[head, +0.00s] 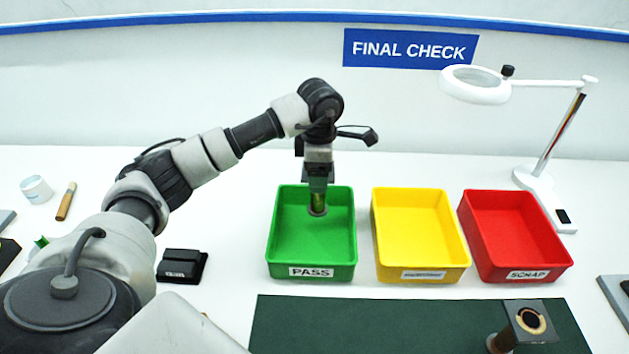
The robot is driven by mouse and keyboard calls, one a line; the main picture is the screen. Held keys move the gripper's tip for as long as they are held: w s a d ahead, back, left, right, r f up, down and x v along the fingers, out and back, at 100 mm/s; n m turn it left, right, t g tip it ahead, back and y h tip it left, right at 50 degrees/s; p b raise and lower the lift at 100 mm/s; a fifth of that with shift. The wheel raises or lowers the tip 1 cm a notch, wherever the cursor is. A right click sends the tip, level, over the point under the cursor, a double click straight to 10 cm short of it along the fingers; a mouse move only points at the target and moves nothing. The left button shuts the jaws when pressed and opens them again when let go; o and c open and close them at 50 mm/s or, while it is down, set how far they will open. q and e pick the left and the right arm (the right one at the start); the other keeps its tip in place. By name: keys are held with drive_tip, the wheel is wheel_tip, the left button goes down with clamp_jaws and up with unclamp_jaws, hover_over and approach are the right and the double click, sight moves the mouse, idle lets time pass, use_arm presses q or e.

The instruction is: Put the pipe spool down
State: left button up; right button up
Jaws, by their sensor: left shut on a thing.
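My left gripper (318,186) is shut on the pipe spool (318,203), a small brass-coloured tube with a dark round flange at its lower end. The spool hangs upright over the green PASS bin (312,263), within its outline in the head view. I cannot tell whether its lower end touches the bin floor. The top of the spool is hidden by the gripper. My right gripper is not in view.
The yellow bin (424,266) and red SCRAP bin (515,268) stand to the right. A magnifier lamp (477,91) is behind them. A dark green mat (370,325) lies in front, with a flanged part (527,325) on it. A black box (182,266) sits left.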

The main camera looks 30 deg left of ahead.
sight(318, 207)
use_arm(q)
drive_tip(key=shift+s+a+f, duration=0.1)
drive_tip(key=shift+a+f, duration=0.2)
drive_tip(key=shift+a, duration=0.15)
wheel_tip(318, 207, down, 3)
drive_tip(key=shift+f+p, duration=0.1)
drive_tip(key=shift+p, duration=0.7)
drive_tip(key=shift+f, duration=0.35)
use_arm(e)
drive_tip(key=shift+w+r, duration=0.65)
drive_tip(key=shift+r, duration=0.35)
use_arm(q)
drive_tip(key=shift+f, duration=0.1)
drive_tip(key=o, duration=1.3)
drive_tip(key=shift+s, duration=0.1)
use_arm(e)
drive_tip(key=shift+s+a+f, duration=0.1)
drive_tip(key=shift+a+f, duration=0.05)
